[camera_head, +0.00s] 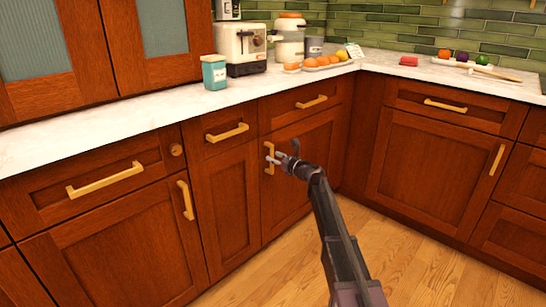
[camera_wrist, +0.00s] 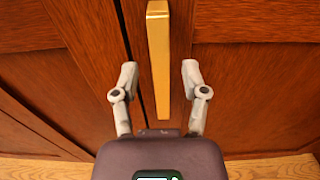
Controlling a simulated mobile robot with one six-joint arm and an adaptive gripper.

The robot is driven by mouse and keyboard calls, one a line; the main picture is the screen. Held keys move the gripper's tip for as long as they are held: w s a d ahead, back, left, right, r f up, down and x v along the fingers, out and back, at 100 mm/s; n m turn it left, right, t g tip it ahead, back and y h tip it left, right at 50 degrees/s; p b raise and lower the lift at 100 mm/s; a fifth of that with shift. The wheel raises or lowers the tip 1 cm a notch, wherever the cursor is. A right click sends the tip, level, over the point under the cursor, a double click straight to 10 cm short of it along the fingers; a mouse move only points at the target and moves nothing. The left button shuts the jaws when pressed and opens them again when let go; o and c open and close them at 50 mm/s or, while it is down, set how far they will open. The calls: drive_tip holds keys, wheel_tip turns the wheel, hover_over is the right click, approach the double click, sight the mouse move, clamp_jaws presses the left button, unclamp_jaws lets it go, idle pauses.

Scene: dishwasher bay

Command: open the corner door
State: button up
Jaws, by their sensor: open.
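The corner door (camera_head: 303,170) is a reddish-brown wood cabinet door just left of the inner corner, and it looks shut. Its upright brass handle (camera_head: 269,158) is at the door's left edge. My gripper (camera_head: 276,158) is at this handle. In the wrist view the brass handle (camera_wrist: 158,60) stands upright between the two grey fingers of my gripper (camera_wrist: 159,75). The fingers are open, with a gap on each side of the handle. The handle's lower end is close to the palm. The wrist view also shows the door's wood face (camera_wrist: 255,75).
A drawer with a brass handle (camera_head: 311,102) is above the door. Other cabinets flank it, with another upright handle (camera_head: 188,200) to the left. The counter (camera_head: 130,115) holds a teal canister (camera_head: 214,73), a toaster (camera_head: 240,48) and oranges (camera_head: 322,62). The wood floor (camera_head: 400,260) is clear.

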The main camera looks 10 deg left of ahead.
drive_tip(key=shift+x, duration=0.9)
drive_tip(key=shift+c, duration=0.2)
